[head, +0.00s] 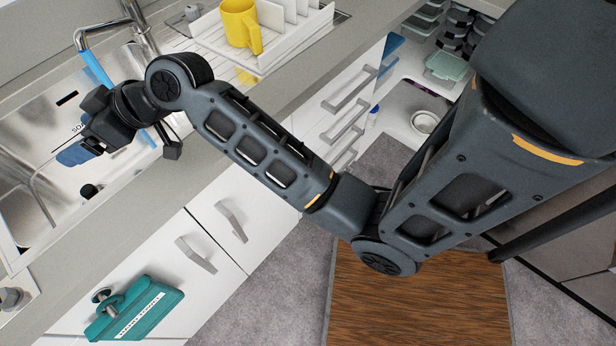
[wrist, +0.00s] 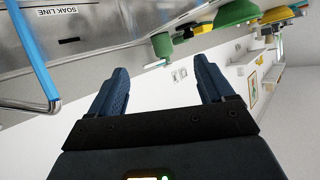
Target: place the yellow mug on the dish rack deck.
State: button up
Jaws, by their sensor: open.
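The yellow mug (head: 238,22) stands upright on the white dish rack (head: 290,47) at the top of the head view, with its handle toward the camera. It appears to rest on the rack's flat part, beside the upright white slats. My gripper (wrist: 160,72) is open, with nothing between its two blue-padded fingers in the wrist view. In the head view it is over the sink, left of the rack and apart from the mug. The mug cannot be surely made out in the wrist view.
The steel sink (head: 30,215) and a faucet with a blue section (head: 95,68) lie close to my gripper. A teal box-like item (head: 135,308) is by the lower cabinet doors. Green containers (head: 447,66) are at upper right. Green and yellow items (wrist: 238,12) show in the wrist view.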

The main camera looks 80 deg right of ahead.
jog(key=s+a+f+m, duration=0.1)
jog(key=s+a, duration=0.1)
jog(key=s+a+f+m+h, duration=0.1)
jog(key=s+a, duration=0.1)
jog(key=s+a+f+m+t, duration=0.1)
jog(key=s+a+f, duration=0.1)
jog(key=s+a, duration=0.1)
jog(key=shift+a+f+h, duration=0.1)
jog(key=shift+h, duration=0.2)
jog(key=s+a+f+m+h, duration=0.2)
jog(key=s+h, duration=0.1)
jog(key=s, duration=2)
jog(key=s+d+r+n+t+y, duration=0.1)
jog(key=s+d+r+n, duration=0.2)
jog(key=s+r, duration=0.3)
jog(key=v, duration=0.4)
jog(key=shift+s+f, duration=0.2)
jog(key=shift+f, duration=0.2)
jog(key=shift+f, duration=0.1)
